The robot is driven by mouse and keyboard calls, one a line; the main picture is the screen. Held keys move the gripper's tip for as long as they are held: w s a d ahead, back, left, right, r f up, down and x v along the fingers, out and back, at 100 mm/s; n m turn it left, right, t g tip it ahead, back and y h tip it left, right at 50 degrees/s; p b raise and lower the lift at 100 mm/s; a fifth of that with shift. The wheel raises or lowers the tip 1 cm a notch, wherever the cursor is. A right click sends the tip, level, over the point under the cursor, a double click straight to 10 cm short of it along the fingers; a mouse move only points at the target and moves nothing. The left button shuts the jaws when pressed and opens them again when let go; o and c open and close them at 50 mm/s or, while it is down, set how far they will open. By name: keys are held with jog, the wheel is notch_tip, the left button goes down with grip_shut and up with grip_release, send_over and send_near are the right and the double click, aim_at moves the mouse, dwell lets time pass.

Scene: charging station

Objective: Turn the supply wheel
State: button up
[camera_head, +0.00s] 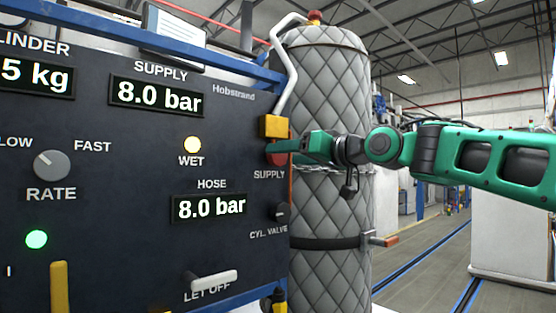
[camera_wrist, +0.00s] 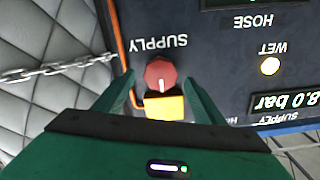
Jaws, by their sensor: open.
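The supply wheel is a small red knob (camera_wrist: 160,75) on the dark panel. In the wrist view it shows upside down, between the fingertips and beside the yellow block (camera_wrist: 165,107). In the head view the red wheel (camera_head: 276,154) is partly hidden by my gripper (camera_head: 283,146). My green gripper also fills the lower part of the wrist view (camera_wrist: 158,80). Its two fingers are apart, one on each side of the wheel. I cannot tell whether either finger touches it. The SUPPLY display (camera_head: 157,95) and the HOSE display (camera_head: 209,207) both read 8.0 bar.
A grey quilted cylinder (camera_head: 325,100) stands right of the panel, with a chain (camera_wrist: 60,69) and a dark strap (camera_head: 325,243) across it. A white pipe (camera_head: 285,70) runs down to the yellow block. The CYL. VALVE knob (camera_head: 281,212) sits below the wheel.

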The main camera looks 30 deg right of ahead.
aim_at(277, 155)
jog(key=shift+w+a, duration=0.25)
jog(key=shift+w, duration=1.05)
jog(key=shift+c, duration=0.3)
jog(key=c, duration=1)
